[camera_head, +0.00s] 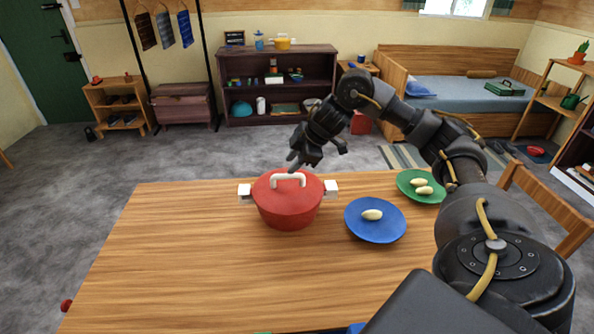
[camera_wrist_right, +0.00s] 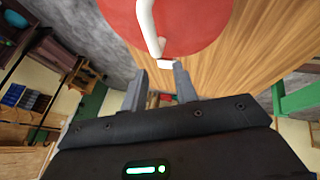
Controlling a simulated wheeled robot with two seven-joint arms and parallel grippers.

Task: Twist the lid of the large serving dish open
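A red serving dish (camera_head: 288,207) with white side handles stands on the wooden table. Its red lid (camera_head: 262,187) lies on top and carries a white arched handle (camera_head: 288,178). My right gripper (camera_head: 294,163) is just behind and above the lid, near the handle. In the right wrist view, my right gripper (camera_wrist_right: 160,78) has its two fingers apart with nothing between them. The white lid handle (camera_wrist_right: 150,28) and the lid (camera_wrist_right: 195,25) show beyond the fingertips. Whether a fingertip touches the handle I cannot tell. My left gripper is in neither view.
A blue plate (camera_head: 375,232) with a pale oval item lies right of the dish. A green plate (camera_head: 408,190) with two more sits farther right, by my right arm. The table (camera_head: 190,260) is clear at left and front. A chair (camera_head: 545,205) stands at right.

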